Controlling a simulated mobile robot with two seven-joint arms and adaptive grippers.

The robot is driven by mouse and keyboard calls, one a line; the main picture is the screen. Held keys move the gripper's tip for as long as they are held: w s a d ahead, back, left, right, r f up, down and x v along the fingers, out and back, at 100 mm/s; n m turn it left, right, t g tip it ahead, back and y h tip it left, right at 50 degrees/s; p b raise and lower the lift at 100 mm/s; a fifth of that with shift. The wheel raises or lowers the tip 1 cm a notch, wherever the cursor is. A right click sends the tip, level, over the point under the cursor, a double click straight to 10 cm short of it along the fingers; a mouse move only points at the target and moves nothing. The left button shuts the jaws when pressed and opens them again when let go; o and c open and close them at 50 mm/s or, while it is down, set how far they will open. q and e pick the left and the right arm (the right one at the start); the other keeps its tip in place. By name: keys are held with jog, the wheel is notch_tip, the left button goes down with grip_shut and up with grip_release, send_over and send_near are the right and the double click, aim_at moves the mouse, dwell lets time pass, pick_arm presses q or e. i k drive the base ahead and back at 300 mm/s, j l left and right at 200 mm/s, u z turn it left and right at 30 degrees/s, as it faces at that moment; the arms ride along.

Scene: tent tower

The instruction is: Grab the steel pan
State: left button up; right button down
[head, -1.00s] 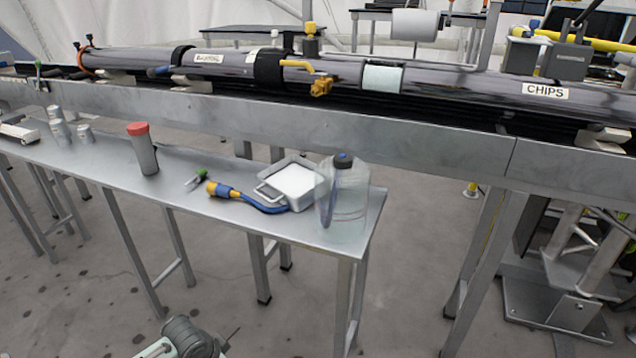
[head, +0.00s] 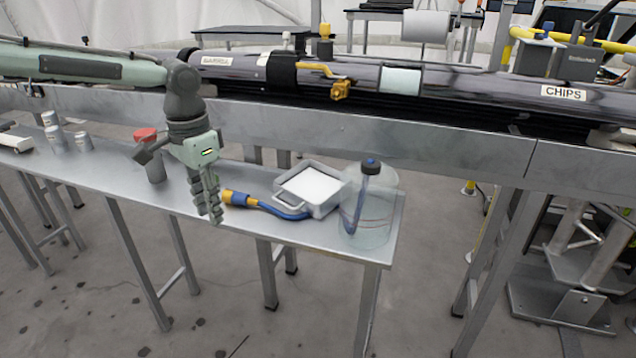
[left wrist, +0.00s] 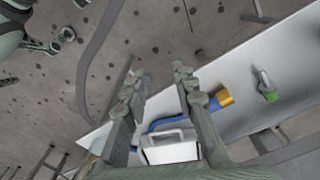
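The steel pan (head: 325,209) is a shallow square metal tray with a loop handle on its left side and a white inside. It rests on the narrow metal table near its right end. My left gripper (head: 208,216) points down over the table, left of the pan and apart from it. In the left wrist view the fingers (left wrist: 158,80) are spread and empty. The pan (left wrist: 172,150) shows there low between them, partly hidden by the gripper.
A blue hose with a yellow end (head: 236,198) lies between gripper and pan. A clear bottle (head: 370,215) stands right of the pan. A long pipe (head: 470,92) runs behind the table.

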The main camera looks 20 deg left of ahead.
aim_at(315, 188)
jog(key=i, duration=0.85)
